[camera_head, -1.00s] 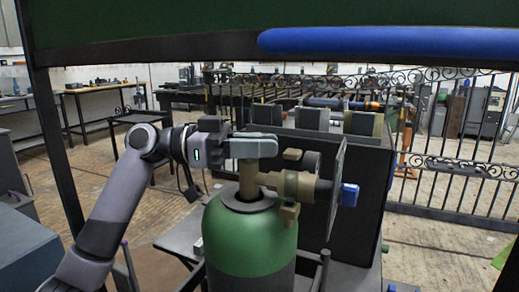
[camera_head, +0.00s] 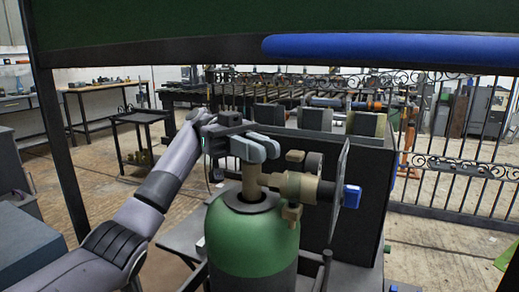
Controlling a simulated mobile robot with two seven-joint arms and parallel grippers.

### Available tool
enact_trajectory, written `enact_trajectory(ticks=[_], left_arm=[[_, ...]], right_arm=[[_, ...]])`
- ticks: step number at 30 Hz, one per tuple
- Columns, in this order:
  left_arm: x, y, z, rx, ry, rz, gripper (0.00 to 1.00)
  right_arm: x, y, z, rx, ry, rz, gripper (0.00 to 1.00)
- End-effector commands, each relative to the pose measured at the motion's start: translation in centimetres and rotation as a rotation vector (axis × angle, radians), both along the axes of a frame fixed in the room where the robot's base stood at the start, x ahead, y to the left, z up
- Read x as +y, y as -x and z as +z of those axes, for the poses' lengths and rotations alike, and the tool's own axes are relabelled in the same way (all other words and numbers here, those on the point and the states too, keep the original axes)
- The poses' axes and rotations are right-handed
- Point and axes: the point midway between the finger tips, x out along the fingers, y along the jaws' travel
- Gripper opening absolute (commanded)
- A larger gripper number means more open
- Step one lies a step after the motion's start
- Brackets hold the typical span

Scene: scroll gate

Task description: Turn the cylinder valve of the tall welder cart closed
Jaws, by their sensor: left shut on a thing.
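The green gas cylinder (camera_head: 253,243) stands upright on the welder cart (camera_head: 343,281) in the middle of the head view. A tan valve stem (camera_head: 251,182) rises from its neck, with a brass regulator (camera_head: 295,186) and a blue knob (camera_head: 351,196) to its right. My left gripper (camera_head: 256,148) reaches in from the left and is shut at the top of the valve stem, with its fingers pointing right and toward the camera. The fingers hide the valve's handle. My right gripper is not in view.
A dark upright panel (camera_head: 345,222) of the cart stands right behind the regulator. A black ornate fence (camera_head: 460,190) runs behind it at right. A dark frame with a blue bar (camera_head: 390,45) crosses the top. Workbenches (camera_head: 88,100) stand at the back left.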

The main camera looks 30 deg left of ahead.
Motion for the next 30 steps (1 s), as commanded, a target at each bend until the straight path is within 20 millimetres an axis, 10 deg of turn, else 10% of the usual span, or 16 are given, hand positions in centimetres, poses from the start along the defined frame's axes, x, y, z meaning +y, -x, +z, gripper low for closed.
enact_trajectory(ticks=[30], left_arm=[[0.08,0.3,-0.28,0.002,-0.008,-0.161,0.0]], right_arm=[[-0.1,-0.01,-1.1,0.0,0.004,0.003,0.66]])
